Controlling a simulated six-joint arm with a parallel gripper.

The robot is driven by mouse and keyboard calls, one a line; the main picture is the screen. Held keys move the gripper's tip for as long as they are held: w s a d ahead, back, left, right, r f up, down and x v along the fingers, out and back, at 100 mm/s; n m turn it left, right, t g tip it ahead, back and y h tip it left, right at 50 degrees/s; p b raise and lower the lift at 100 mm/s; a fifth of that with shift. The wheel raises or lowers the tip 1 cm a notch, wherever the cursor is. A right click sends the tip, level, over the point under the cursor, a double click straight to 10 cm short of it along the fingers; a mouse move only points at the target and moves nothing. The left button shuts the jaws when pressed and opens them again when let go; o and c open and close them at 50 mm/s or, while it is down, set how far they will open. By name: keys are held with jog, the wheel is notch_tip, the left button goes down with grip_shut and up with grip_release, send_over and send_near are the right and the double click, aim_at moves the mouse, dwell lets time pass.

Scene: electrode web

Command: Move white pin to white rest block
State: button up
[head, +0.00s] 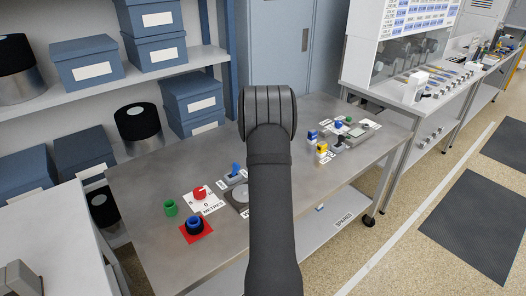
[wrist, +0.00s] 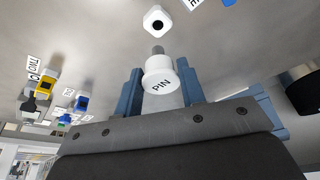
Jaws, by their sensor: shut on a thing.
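In the wrist view my gripper (wrist: 160,82) has its blue fingers on either side of the white pin (wrist: 159,86) and is shut on it. The pin has a white round head marked "PIN" and a short grey metal shank pointing away from my gripper. A white block with a dark round hole (wrist: 157,19), which looks like the white rest block, sits just beyond the shank. The shank and block look apart in the picture; the height between them is hard to judge. In the head view my arm hides the gripper, pin and white block.
Yellow (wrist: 45,84) and blue (wrist: 82,102) blocks stand left in the wrist view. A dark round object (wrist: 303,90) is at right.

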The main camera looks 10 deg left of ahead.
jog(key=shift+w+a+r, duration=0.2)
jog(key=shift+w+a, duration=0.05)
jog(key=shift+w, duration=0.2)
jog(key=shift+f, duration=0.15)
jog(key=shift+f, duration=2.75)
jog(key=shift+f, duration=1.65)
jog(key=o, duration=1.2)
jog(key=shift+c, duration=0.2)
jog(key=v, duration=1.7)
jog(key=shift+s+r, duration=0.2)
jog(key=shift+f, duration=0.15)
